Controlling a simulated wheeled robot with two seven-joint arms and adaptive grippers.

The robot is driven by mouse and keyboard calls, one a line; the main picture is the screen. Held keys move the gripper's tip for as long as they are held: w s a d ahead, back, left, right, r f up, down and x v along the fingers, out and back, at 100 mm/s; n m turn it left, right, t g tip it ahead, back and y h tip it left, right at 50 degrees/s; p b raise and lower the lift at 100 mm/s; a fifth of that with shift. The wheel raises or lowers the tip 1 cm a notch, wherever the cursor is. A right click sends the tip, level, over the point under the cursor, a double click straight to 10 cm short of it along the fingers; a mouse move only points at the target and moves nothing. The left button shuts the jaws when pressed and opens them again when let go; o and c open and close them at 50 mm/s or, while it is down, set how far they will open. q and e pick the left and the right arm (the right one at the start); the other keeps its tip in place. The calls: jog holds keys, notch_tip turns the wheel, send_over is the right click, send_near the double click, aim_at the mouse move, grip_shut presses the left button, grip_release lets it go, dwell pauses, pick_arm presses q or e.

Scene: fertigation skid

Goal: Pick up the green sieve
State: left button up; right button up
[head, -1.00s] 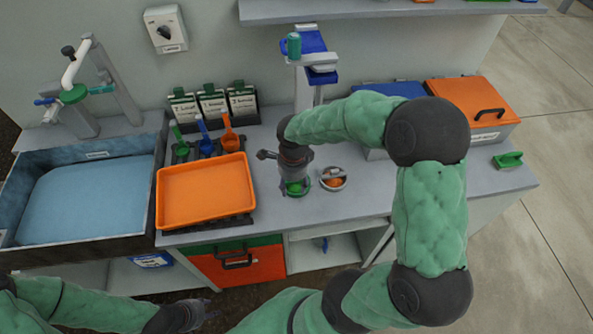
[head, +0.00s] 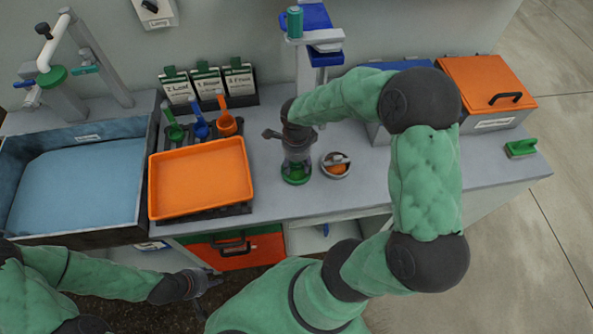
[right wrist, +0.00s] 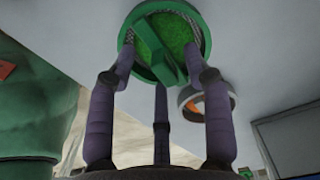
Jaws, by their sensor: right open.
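The green sieve (head: 297,180) stands on the bench right of the orange tray, partly hidden under my right gripper (head: 296,165). In the right wrist view the sieve (right wrist: 150,38) shows a green rim, mesh and a bar across its middle. My right gripper (right wrist: 162,75) is open, its fingers pointing at the sieve with tips close to the rim and bar; I cannot tell whether they touch. My left gripper (head: 208,283) is low in front of the bench, away from the sieve; its finger opening is unclear.
A round sieve with orange inside (head: 336,165) stands close to the right of the green one. The orange tray (head: 200,210) is to the left, with a blue basin (head: 75,195) beyond. A post (head: 306,85) rises behind. The bench's right end is fairly clear around a green-handled block (head: 521,149).

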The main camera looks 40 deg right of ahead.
jog(key=shift+f, duration=0.6)
jog(key=shift+r, duration=0.1)
grip_shut()
jog(key=shift+r, duration=0.15)
